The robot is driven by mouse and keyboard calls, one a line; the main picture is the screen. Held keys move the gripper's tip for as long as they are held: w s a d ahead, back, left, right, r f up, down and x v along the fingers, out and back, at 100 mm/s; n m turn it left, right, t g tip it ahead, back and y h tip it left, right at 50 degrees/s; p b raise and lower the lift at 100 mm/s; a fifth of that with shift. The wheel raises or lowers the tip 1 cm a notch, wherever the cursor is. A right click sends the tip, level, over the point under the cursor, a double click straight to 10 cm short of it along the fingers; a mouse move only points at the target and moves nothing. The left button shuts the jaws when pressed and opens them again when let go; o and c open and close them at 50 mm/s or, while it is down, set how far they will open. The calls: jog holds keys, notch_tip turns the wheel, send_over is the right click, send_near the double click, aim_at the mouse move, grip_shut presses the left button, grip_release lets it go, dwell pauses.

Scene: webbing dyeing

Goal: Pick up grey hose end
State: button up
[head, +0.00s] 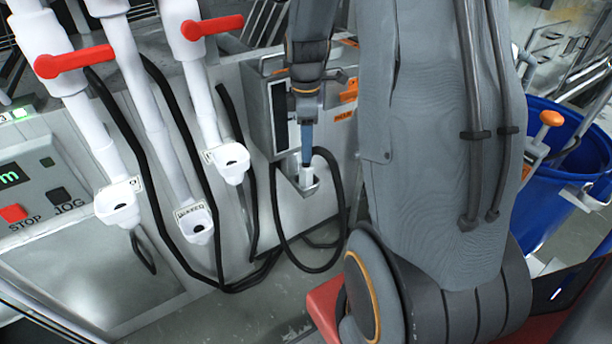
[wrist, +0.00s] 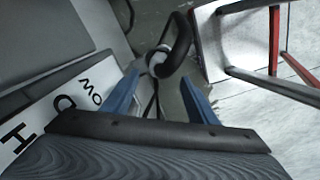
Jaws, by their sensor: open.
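The grey hose end (head: 306,174) sits in a small white holder (head: 314,189) on the front of the grey machine, with a black hose looping down from it. My gripper (head: 307,150) is just above it, its blue fingers pointing down. In the wrist view the pale hose end (wrist: 157,62) and its curved black hose show beyond and between the two spread blue fingers of my gripper (wrist: 160,78). The gripper is open and holds nothing. Whether a finger touches the hose end I cannot tell.
White pipes with red handles (head: 75,61) and white cups (head: 118,204) stand at the left, with black hoses (head: 180,120) hanging among them. A control panel (head: 37,190) is at far left. A blue bin (head: 560,165) stands at the right.

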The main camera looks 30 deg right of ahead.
aim_at(306, 165)
notch_tip(306, 165, down, 9)
jog(key=shift+f+p, duration=0.1)
jog(key=shift+p, duration=0.3)
jog(key=shift+c, duration=0.4)
jog(key=c, duration=1.2)
